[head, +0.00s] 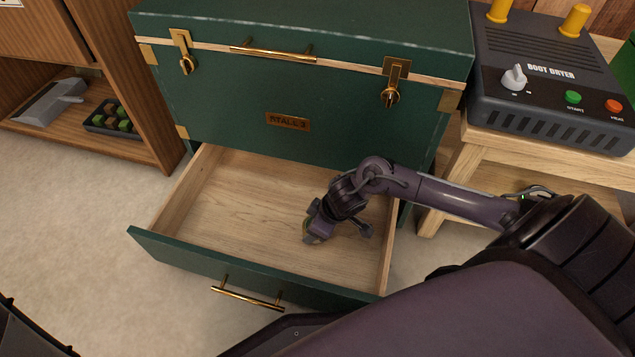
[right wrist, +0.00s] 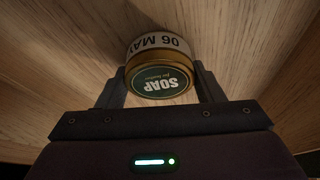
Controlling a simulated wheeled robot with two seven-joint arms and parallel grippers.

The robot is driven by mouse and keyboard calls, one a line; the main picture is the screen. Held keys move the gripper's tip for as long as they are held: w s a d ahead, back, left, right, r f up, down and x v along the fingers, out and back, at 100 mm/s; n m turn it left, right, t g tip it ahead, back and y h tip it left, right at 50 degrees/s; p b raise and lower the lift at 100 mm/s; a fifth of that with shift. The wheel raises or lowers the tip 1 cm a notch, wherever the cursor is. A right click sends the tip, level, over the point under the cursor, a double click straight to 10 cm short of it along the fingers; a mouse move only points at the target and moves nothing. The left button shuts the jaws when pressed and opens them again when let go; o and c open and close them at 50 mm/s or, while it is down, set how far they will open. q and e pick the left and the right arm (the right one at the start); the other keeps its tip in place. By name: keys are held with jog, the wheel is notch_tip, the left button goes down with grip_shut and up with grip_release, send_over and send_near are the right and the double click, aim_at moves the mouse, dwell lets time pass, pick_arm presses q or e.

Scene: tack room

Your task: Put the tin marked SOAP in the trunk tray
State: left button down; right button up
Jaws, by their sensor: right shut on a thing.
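My right gripper (head: 318,226) reaches down into the open drawer of the green trunk (head: 340,110). In the right wrist view, it (right wrist: 160,88) is shut on a small round tin (right wrist: 159,84) with a gold rim and a dark green lid marked SOAP. A white band on its side reads "06 MAY", upside down. The head view shows only a small part of the tin at the fingertips. The drawer (head: 235,205) has a bare pale wood floor. I cannot tell whether the tin touches it. The trunk's lid is down. My left gripper is out of view.
A boot dryer (head: 555,75) stands on a wooden bench (head: 525,150) to the right of the trunk. A wooden shelf unit (head: 130,120) at the left holds a grey scoop (head: 48,103) and a dark tray (head: 112,121). Carpet lies clear at the front left.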

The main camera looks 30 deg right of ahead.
jog(key=shift+f, duration=0.1)
jog(key=o, duration=1.1)
